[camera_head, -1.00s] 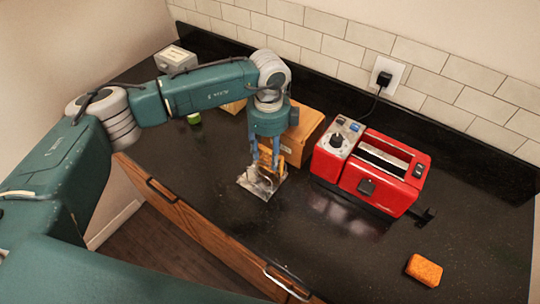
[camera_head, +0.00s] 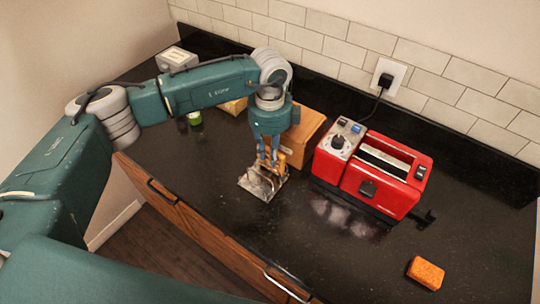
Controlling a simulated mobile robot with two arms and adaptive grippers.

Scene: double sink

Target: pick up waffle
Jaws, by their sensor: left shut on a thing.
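My left gripper (camera_head: 268,160) points down over a small shiny metal holder (camera_head: 250,185) on the dark counter. It is shut on a golden-brown piece, which looks like the waffle (camera_head: 281,163), at the holder. The fingers and holder hide part of the waffle, and I cannot tell whether it still touches the holder. My right gripper is not in view.
A red toaster (camera_head: 385,175) stands right of the gripper, with a cord to the wall outlet (camera_head: 388,77). A brown box (camera_head: 305,135) is close behind the gripper. An orange block (camera_head: 426,272) lies at the front right. The counter's front middle is clear.

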